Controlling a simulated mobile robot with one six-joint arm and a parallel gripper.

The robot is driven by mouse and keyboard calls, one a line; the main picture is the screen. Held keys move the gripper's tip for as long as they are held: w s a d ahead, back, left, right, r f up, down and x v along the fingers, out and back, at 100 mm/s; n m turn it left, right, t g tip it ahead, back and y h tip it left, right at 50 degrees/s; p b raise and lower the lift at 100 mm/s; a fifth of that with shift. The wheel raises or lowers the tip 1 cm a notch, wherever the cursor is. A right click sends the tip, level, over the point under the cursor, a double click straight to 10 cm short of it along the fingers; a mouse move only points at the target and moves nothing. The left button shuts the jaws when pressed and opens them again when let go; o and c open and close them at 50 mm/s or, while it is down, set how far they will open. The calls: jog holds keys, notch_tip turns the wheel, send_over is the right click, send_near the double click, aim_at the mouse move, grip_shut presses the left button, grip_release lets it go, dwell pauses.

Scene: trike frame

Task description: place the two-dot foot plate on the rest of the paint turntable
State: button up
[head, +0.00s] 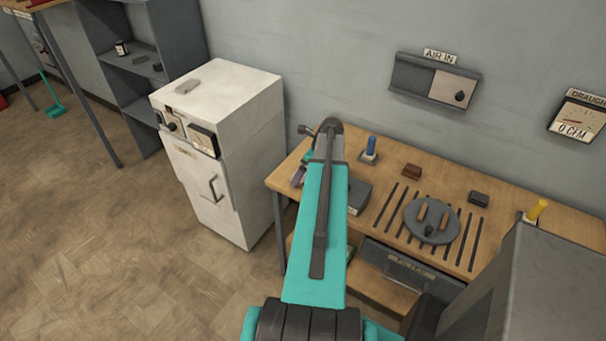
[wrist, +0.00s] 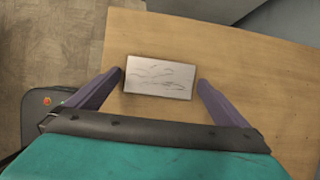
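A pale rectangular plate with dark scratch-like marks (wrist: 159,77) lies on the wooden bench top in the wrist view. No dots can be made out on it, so I cannot tell whether it is the two-dot foot plate. My gripper (wrist: 161,77) is open, its purple fingers on either side of this plate. The left fingertip looks very close to its edge; contact cannot be told. In the head view my gripper (head: 299,173) is at the bench's left end, mostly hidden by my arm. The round grey paint turntable (head: 410,222) stands further right, carrying two brown bars and a dark knob.
The bench (head: 460,191) has dark slots around the turntable. A grey box (head: 358,194), a blue-topped item (head: 371,147), a brown block (head: 411,171), a dark block (head: 479,198) and a yellow-handled item (head: 536,210) stand on it. A white cabinet (head: 250,130) is left.

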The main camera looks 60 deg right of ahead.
jog(key=c, duration=1.2)
jog(key=shift+r, duration=0.15)
notch_tip(320, 180, up, 10)
jog(key=b, duration=0.3)
dwell(0.3)
